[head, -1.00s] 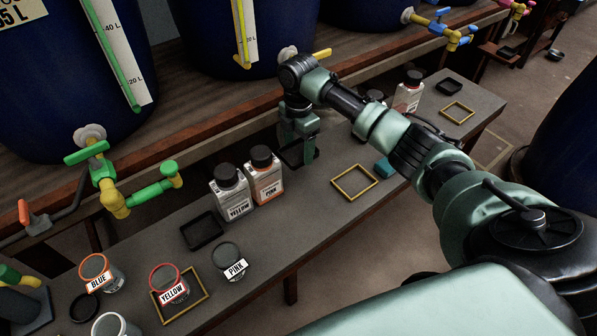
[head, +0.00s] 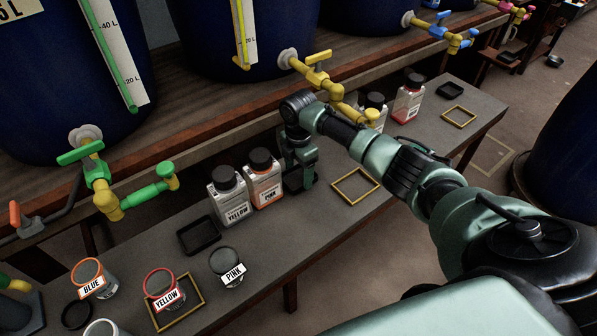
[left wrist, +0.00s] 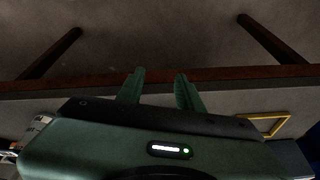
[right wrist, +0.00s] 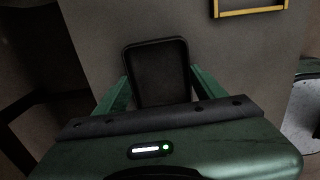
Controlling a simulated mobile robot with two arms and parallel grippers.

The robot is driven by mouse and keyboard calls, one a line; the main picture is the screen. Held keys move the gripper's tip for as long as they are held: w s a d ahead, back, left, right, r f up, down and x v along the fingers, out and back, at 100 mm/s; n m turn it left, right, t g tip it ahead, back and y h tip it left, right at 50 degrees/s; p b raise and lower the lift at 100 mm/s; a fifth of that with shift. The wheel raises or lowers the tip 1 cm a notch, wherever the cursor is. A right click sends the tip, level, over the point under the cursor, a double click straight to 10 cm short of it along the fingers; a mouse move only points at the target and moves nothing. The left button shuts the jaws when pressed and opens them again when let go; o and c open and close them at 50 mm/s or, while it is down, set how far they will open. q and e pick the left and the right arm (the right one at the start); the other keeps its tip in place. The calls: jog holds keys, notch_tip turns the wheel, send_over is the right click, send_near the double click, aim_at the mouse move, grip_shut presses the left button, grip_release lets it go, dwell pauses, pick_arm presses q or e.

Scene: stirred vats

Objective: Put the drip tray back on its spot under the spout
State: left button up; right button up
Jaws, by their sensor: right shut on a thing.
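The drip tray (right wrist: 157,72), black, shallow and rectangular, sits between the fingers of my right gripper (right wrist: 160,92) in the right wrist view. That gripper is shut on it. In the head view my right gripper (head: 300,186) is low over the bench, just right of the PINK bottle, and mostly hides the tray. I cannot tell whether the tray touches the bench. The yellow tap (head: 318,72) on the middle vat has its spout up and right of the gripper, partly behind my arm. My left gripper (left wrist: 160,88) shows only in its wrist view, open and empty.
The PINK bottle (head: 264,180) and YELLOW bottle (head: 230,198) stand close left of the gripper. An empty yellow frame (head: 355,186) lies to its right. Another black tray (head: 199,236) and several labelled jars are further left. More bottles (head: 408,100) stand behind my arm.

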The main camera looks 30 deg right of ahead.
aim_at(298, 179)
jog(key=o, duration=1.5)
jog(key=shift+f, duration=0.15)
notch_tip(298, 179, up, 4)
jog(key=shift+r+p, duration=0.25)
jog(key=shift+p, duration=0.45)
pick_arm(q)
jog(key=p+x, duration=0.1)
jog(key=x, duration=0.6)
jog(key=shift+s+f+g+p, duration=0.3)
jog(key=shift+f+p, duration=0.05)
jog(key=shift+f, duration=0.15)
pick_arm(e)
notch_tip(298, 179, up, 8)
pick_arm(q)
jog(key=shift+d, duration=0.15)
pick_arm(e)
jog(key=shift+f, duration=0.1)
